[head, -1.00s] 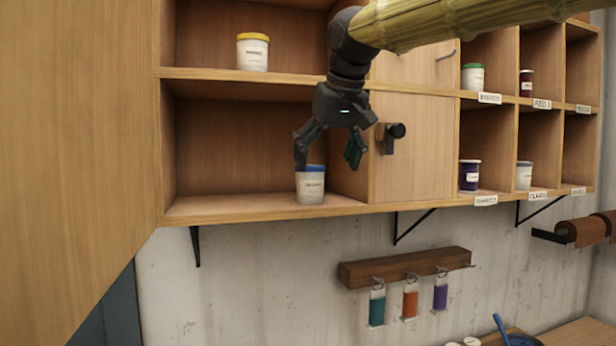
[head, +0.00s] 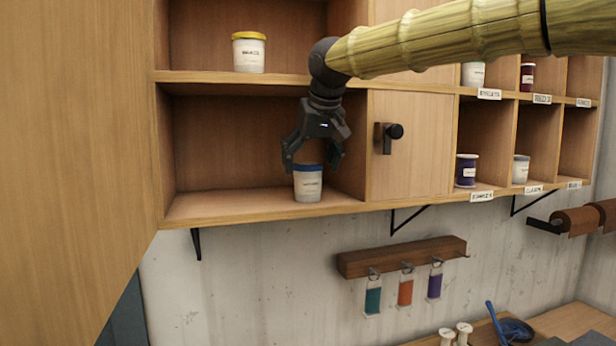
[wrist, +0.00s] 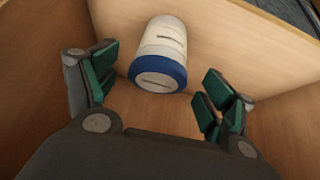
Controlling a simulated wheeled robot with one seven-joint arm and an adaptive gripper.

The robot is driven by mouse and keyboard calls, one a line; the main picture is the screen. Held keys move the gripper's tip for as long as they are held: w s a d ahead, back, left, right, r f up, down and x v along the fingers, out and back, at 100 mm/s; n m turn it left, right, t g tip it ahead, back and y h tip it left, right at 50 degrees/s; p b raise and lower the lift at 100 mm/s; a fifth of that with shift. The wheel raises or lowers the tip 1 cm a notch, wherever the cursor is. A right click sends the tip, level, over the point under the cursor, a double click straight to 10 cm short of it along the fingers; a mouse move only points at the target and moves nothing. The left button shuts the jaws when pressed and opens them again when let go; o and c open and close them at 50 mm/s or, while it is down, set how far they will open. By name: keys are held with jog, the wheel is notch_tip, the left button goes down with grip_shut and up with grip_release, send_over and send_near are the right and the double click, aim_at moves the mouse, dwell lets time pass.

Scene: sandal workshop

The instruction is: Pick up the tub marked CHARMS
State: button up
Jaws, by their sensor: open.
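A white tub with a blue lid (head: 308,184) stands upright on the lower left shelf; its label is too small to read. In the wrist view the same tub (wrist: 160,52) lies between and beyond the fingers, blue lid nearest me. My gripper (head: 314,162) is open just above and behind the lid, with a finger to each side. In the wrist view my gripper (wrist: 155,88) shows green-padded fingers spread wide, with visible gaps to the tub. Another white tub with a yellow lid (head: 249,52) stands on the shelf above; its label is not readable.
The lower shelf (head: 220,206) is clear left of the tub. A divider and a closed cabinet door (head: 412,145) with a black handle (head: 389,132) stand to the right. Labelled cubbies hold a purple tub (head: 466,171) and a white tub (head: 520,169). The shelf above overhangs.

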aim_at(310, 164)
jog(key=p+x, duration=0.1)
jog(key=x, duration=0.3)
jog(key=shift+w+r, duration=0.15)
jog(key=c, duration=1.2)
jog(key=shift+b, duration=0.6)
